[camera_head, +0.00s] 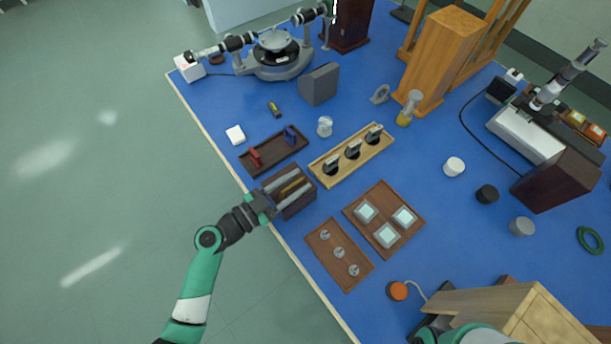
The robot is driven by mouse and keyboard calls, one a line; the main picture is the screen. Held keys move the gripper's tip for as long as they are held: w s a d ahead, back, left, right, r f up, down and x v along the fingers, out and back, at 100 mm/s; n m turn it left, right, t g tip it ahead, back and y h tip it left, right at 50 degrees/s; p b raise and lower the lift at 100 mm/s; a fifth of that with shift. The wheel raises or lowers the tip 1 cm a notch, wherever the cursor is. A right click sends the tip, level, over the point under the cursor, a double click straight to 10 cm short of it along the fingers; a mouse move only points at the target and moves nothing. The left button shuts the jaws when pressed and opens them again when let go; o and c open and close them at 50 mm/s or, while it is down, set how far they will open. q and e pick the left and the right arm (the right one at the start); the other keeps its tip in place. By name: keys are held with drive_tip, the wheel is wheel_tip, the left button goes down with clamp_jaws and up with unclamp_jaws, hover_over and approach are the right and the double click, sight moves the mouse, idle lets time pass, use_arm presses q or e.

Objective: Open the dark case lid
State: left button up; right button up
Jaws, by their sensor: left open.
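The dark case (294,211) is a small dark brown box near the table's left edge. Its lid looks shut, though much of its top is covered. A brass-coloured strip (291,188) shows on its top. My left gripper (304,181) reaches over the case from the left edge. Its two long grey fingers are apart, one on each side of the brass strip. I cannot tell whether they touch the case. My right gripper is not in view; only a piece of my right arm shows at the bottom right.
A dark tray with red and blue pieces (274,171) lies just behind the case. A wooden rack with black-and-silver parts (314,166) stands close on its right. Brown trays (323,226) (413,233) lie in front. Clear blue table (440,200) lies farther right.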

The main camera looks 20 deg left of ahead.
use_arm(q)
drive_tip(key=shift+s, duration=0.1)
drive_tip(key=shift+a, duration=0.1)
drive_tip(key=shift+c, duration=0.8)
clamp_jaws()
idle(0.4)
